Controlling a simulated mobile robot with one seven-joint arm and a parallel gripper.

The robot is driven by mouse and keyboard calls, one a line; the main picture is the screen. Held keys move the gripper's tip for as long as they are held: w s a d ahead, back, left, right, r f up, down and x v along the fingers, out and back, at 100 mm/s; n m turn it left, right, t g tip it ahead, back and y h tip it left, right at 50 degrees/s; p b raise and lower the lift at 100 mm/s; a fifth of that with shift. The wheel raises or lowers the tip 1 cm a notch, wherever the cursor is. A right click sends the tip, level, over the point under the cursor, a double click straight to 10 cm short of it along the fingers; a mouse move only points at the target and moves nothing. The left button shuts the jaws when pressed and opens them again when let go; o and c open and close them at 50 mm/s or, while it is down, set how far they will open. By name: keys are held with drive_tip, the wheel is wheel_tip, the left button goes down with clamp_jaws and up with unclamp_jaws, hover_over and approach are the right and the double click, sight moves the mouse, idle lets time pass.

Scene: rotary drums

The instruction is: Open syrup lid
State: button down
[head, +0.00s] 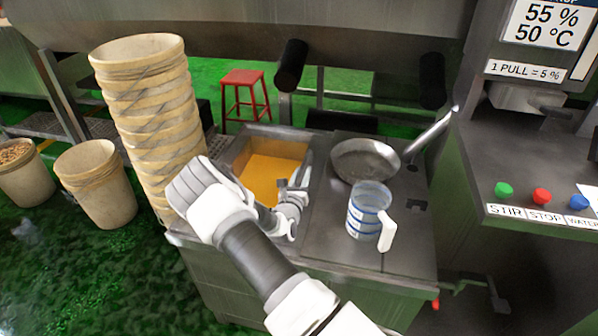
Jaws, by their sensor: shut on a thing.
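The syrup tank (240,148) is a square metal well in the counter, with orange-yellow syrup (268,172) showing inside. The syrup lid (308,163) appears as a narrow grey metal strip at the right side of the well, seen nearly edge-on and raised. My gripper (299,182) is at this right side, over the edge of the well, and is shut on the lid. My white and grey arm covers the front of the well and the gripper's underside, so the exact grip is hard to see.
Right of the well stand a metal pan (366,160) with a raised handle and a clear measuring jug (368,208). A tall stack of beige buckets (150,110) stands left. A control panel with buttons (541,195) is right. A red stool (245,92) stands behind.

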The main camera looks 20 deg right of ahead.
drive_tip(key=shift+s+d, duration=0.35)
drive_tip(key=shift+d, duration=0.15)
drive_tip(key=c, duration=0.7)
unclamp_jaws()
drive_tip(key=shift+a, duration=0.1)
drive_tip(key=p+v, duration=0.3)
drive_tip(key=v, duration=1.4)
drive_tip(key=shift+s+a, duration=0.1)
drive_tip(key=shift+s, duration=0.1)
